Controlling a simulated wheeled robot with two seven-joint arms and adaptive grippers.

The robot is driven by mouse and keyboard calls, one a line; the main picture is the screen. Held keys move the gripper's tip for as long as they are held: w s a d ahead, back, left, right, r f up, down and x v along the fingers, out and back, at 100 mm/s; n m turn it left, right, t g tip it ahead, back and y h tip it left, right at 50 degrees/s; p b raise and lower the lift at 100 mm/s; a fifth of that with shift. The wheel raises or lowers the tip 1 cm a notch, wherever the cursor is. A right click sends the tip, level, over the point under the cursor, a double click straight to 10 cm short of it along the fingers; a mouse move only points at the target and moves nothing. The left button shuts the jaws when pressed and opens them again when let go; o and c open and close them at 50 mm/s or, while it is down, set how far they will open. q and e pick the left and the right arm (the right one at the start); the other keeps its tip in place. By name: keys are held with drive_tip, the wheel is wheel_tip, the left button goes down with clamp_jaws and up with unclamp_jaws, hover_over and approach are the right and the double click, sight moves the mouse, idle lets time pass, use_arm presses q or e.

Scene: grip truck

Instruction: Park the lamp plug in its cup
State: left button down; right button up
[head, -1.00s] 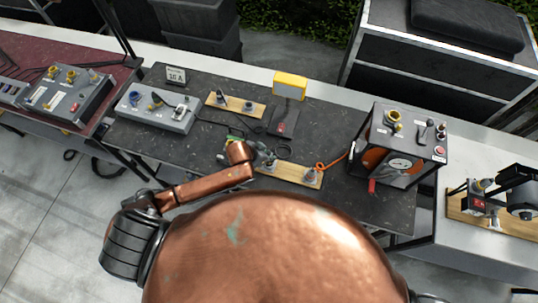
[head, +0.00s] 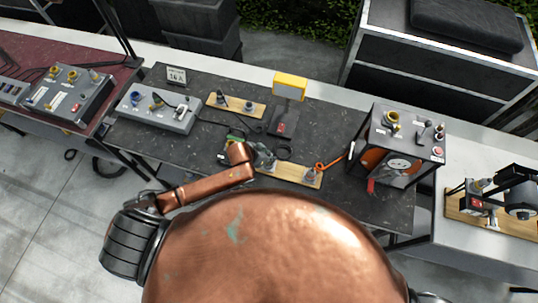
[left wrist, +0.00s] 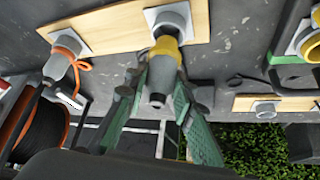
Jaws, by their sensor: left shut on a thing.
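My left gripper (left wrist: 158,108) is shut on the lamp plug (left wrist: 163,65), a grey plug with a yellow ring. In the left wrist view the ringed end points at a grey cup (left wrist: 171,18) on a wooden board (left wrist: 115,28). The ring is right at the cup's mouth; I cannot tell how deep the plug sits. In the head view the left gripper (head: 262,160) is over the left end of the front board (head: 290,172), partly hidden by my copper arm. The yellow lamp (head: 290,86) stands behind. My right gripper is out of view.
A plug with an orange cable (left wrist: 60,65) is in the board's other cup. A grey socket box (head: 157,109) and a second board (head: 236,104) lie behind. A black-framed unit (head: 403,145) stands right of the front board. Loose dark cables cross the tabletop.

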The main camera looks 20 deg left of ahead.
use_arm(q)
drive_tip(key=shift+f+b, duration=0.55)
drive_tip(key=shift+f, duration=1.1)
idle(0.6)
drive_tip(key=c, duration=1.5)
unclamp_jaws()
drive_tip(key=shift+c, duration=0.2)
drive_tip(key=o, duration=0.3)
drive_tip(key=shift+r+p, duration=1.3)
drive_tip(key=shift+p, duration=0.15)
drive_tip(key=shift+r+p, duration=0.9)
drive_tip(key=shift+r, duration=0.3)
